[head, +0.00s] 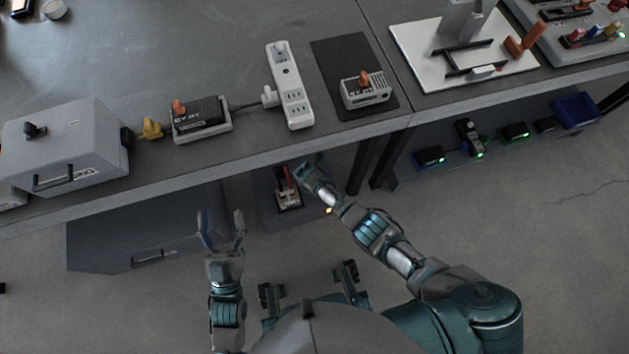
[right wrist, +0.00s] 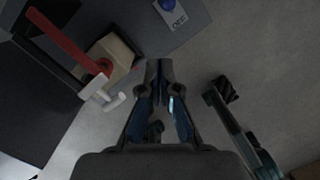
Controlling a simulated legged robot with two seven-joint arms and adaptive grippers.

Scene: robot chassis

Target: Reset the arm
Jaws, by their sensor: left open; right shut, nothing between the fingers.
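My left gripper (head: 221,217) is open and empty. My right gripper (head: 303,170) is reached out under the table's front edge, next to a red-handled device (head: 287,186). In the right wrist view my right gripper (right wrist: 158,68) is shut with nothing between its fingers. There the red-handled device (right wrist: 78,45) is to its upper left, apart from the fingertips.
The grey table (head: 220,60) runs across the front. It holds a grey box (head: 75,140), a black device (head: 200,117), a white power strip (head: 288,85), a small grey device (head: 366,90) and a white board (head: 415,55). A lower shelf (head: 480,175) holds several small devices and a blue bin (head: 577,110). The floor (head: 520,240) at right is clear.

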